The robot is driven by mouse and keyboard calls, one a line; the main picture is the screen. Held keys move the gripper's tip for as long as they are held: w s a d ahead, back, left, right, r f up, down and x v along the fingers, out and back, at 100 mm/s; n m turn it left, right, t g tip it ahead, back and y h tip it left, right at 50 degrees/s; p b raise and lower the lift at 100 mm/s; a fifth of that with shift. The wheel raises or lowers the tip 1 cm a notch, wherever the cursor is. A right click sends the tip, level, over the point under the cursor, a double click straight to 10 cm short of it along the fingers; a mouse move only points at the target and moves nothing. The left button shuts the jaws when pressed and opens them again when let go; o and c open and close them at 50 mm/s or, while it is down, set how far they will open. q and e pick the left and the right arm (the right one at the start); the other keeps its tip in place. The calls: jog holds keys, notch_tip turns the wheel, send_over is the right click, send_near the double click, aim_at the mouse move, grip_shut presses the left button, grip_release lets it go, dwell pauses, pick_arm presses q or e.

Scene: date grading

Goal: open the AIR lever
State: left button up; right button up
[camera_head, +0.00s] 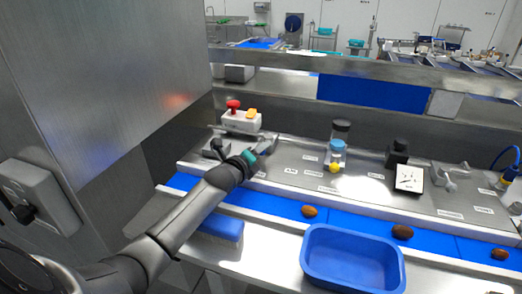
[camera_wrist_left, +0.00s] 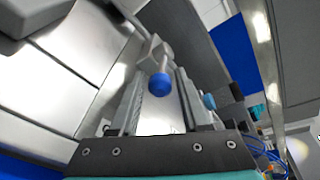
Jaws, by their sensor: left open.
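My left gripper (camera_head: 265,147) reaches over the back panel, just below and right of the red-and-yellow button box. In the left wrist view it is open, with one finger on each side of a grey lever (camera_wrist_left: 155,52) with a round blue knob (camera_wrist_left: 160,84). The knob lies between or just beyond the fingers; I cannot tell whether either finger touches it. In the head view this lever is hidden or too small to make out by the gripper. The panel labels are too small to read, so I cannot confirm which says AIR. My right gripper is not in view.
The button box (camera_head: 241,121) stands close behind the gripper. A blue-and-yellow cylindrical unit (camera_head: 337,146), a black knob unit (camera_head: 397,153) and a dial gauge (camera_head: 409,178) stand to the right. Dates lie on the blue belt (camera_head: 360,224); a blue tray (camera_head: 313,268) sits in front.

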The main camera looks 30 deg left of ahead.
pick_arm(q)
jog(key=shift+w, duration=0.1)
grip_shut()
dwell(0.4)
dwell(1.1)
